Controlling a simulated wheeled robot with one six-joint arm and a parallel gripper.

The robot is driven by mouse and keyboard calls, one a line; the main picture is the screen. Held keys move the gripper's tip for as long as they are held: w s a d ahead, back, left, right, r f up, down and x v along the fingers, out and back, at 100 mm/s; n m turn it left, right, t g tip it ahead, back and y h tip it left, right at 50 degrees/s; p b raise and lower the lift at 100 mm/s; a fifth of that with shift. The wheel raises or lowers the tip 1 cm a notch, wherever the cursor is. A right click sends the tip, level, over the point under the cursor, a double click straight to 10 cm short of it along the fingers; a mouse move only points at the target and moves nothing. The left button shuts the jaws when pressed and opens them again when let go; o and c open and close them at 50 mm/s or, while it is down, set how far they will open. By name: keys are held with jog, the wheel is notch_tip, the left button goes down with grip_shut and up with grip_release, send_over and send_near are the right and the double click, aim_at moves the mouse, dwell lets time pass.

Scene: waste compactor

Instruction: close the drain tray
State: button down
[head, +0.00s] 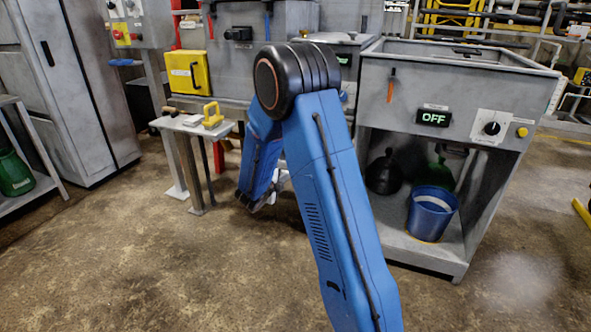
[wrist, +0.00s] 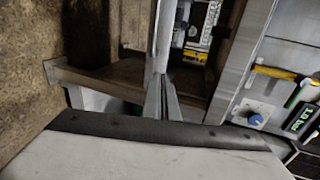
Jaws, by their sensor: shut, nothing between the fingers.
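My gripper (wrist: 163,84) shows in the wrist view as two grey fingers close together, shut and empty. In the head view my blue arm bends down in front of the compactor and hides most of the gripper. A brown, shallow open box with a raised rim (wrist: 110,84), which looks like the drain tray, lies beyond and around the fingers in the wrist view. It sticks out beside the grey machine body. The fingers overlap its near rim in the picture; I cannot tell if they touch it. The tray is hidden behind my arm in the head view.
In the head view, a small table (head: 190,124) stands left of my arm, and an open cabinet (head: 375,85) with a blue bucket (head: 431,213) stands right.

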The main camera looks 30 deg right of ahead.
jog(key=shift+w+r+x, duration=0.15)
jog(key=shift+r+x, duration=0.05)
jog(key=shift+x, duration=2.05)
jog(key=shift+w+r+x, duration=0.1)
jog(key=shift+r+x, duration=0.05)
jog(key=shift+x, duration=2.15)
jog(key=shift+w+r+x, duration=0.15)
jog(key=shift+r+x, duration=0.05)
jog(key=shift+x, duration=2.05)
jog(key=w+d, duration=0.2)
jog(key=d, duration=0.1)
jog(key=w+d, duration=0.3)
jog(key=shift+w+d, duration=0.2)
jog(key=shift+d, duration=0.15)
jog(key=shift+w+d+r, duration=0.1)
jog(key=shift+r, duration=0.05)
